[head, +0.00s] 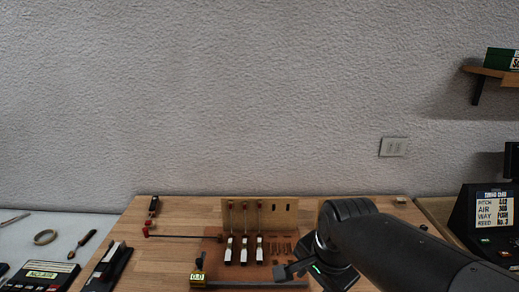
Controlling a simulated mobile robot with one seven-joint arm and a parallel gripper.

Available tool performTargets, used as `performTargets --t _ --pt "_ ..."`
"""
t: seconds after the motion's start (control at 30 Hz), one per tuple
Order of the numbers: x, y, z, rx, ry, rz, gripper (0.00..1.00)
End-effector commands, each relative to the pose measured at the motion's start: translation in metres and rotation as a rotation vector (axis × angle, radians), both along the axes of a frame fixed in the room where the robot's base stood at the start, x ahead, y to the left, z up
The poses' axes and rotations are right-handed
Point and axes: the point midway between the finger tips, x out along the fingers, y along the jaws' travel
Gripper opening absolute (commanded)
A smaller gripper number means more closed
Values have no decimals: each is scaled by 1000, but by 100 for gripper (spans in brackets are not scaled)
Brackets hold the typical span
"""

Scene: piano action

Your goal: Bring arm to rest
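In the head view my arm reaches in from the lower right and bends over the right part of the workbench. My gripper (288,271) is at the lower end of the arm, at the front right of the piano action model (284,214). The model has a wooden back board, several upright hammers with white lower parts (244,250), and a reddish base. My gripper is small and dark here, and I cannot tell whether its fingers are apart or whether it touches the model.
A tape ring (45,237) lies on the left table. A sign-bearing device (492,212) stands right; a shelf (489,72) hangs above.

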Motion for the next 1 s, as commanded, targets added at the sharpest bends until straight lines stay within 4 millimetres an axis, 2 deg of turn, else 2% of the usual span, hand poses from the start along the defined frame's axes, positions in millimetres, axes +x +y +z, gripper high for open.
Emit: performTargets --t 0.3,0.5,0.7,1.0 --pt "-40 -30 17 -240 -169 512 45" --pt "-56 -40 20 -380 -220 739 45" --pt "-62 -43 21 -434 -230 823 45" --pt "-62 -43 21 -434 -231 826 45"
